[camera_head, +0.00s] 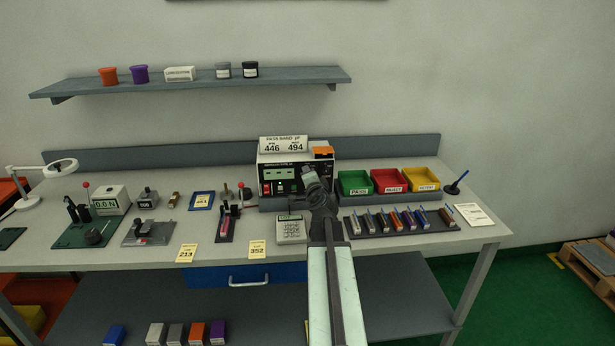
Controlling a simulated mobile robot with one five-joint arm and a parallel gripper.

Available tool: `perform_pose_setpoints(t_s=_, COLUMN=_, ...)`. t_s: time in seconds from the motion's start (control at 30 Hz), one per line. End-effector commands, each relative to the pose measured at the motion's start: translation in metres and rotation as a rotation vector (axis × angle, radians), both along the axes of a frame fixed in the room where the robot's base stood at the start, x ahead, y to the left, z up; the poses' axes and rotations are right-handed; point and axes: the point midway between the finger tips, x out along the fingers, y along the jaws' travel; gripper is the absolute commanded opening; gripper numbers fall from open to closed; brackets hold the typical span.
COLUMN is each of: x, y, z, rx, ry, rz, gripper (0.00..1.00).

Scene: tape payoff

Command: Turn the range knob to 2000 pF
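The meter (268,160), a light box with a dark front panel and green displays, stands at the back middle of the bench. A sign reading "PASS BAND pF 446 494" stands on top of it. My gripper (311,178) is in front of the right part of the meter's panel, at the end of my raised arm. The range knob cannot be made out; my gripper covers part of the panel. Whether the gripper touches the panel, and whether its fingers are open or shut, cannot be told.
Green (355,183), red (389,180) and yellow (420,179) bins stand right of the meter. A dark rack (440,226) of several coloured pieces lies before them. Fixtures and cards fill the bench's left side.

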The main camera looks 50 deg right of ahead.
Motion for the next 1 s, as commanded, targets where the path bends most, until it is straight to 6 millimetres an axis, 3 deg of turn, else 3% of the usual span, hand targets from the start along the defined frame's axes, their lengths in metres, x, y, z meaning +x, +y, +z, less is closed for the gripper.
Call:
perform_pose_setpoints(t_s=0.5, x=-0.0002, y=-0.0026, z=0.002, rx=-0.016, ry=0.007, rz=-0.007, gripper=0.0)
perform_pose_setpoints(t_s=0.53, x=-0.0002, y=-0.0025, z=0.0019, rx=-0.015, ry=0.007, rz=-0.007, gripper=0.36)
perform_pose_setpoints(t_s=0.6, x=-0.0003, y=-0.0023, z=0.0017, rx=-0.015, ry=0.008, rz=-0.006, gripper=0.49)
perform_pose_setpoints(t_s=1.0, x=-0.0027, y=0.0035, z=0.0019, rx=-0.014, ry=0.009, rz=-0.002, gripper=0.49)
